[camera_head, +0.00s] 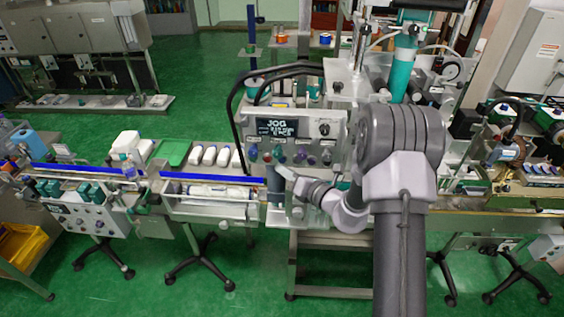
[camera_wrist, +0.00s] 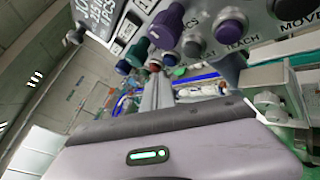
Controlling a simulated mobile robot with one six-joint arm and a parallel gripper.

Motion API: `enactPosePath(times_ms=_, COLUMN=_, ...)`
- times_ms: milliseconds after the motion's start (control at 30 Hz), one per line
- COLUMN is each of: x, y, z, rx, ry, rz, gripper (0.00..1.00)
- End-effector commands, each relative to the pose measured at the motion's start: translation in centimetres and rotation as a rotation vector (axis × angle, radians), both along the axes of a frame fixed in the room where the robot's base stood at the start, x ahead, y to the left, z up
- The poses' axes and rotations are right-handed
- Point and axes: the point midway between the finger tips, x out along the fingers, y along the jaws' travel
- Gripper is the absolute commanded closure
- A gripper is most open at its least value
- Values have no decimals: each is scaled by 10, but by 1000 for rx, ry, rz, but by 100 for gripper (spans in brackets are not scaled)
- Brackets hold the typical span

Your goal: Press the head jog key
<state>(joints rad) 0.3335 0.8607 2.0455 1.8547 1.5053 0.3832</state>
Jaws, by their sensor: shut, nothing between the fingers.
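The control panel (camera_head: 335,143) stands upright in the head view, with a dark display reading JOG (camera_head: 277,128) and a row of round keys (camera_head: 300,158) below it. My gripper (camera_head: 283,172) is shut and empty, just below the left part of that row. In the wrist view my gripper's closed fingers (camera_wrist: 156,78) point at the panel's underside. I cannot read which one is the head jog key, nor tell whether the fingertips touch a key.
Black hoses (camera_head: 240,105) arch over the panel's left side. A conveyor with blue rails (camera_head: 212,178) and white bottles (camera_head: 208,155) lies to the left. A teal cylinder (camera_head: 402,70) rises behind my arm.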

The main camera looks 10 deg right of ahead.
Motion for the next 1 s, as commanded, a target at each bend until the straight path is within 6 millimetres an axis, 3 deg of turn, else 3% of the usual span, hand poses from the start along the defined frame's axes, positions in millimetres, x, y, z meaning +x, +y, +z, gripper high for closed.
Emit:
enactPosePath(times_ms=233, x=-2, y=1, z=0, rx=0, ry=0, rz=0, gripper=100)
enactPosePath(times_ms=700, x=-45, y=14, z=-1, rx=-1, ry=1, rz=0, gripper=100)
enactPosePath(times_ms=1000, x=-48, y=15, z=0, rx=0, ry=0, rz=0, gripper=100)
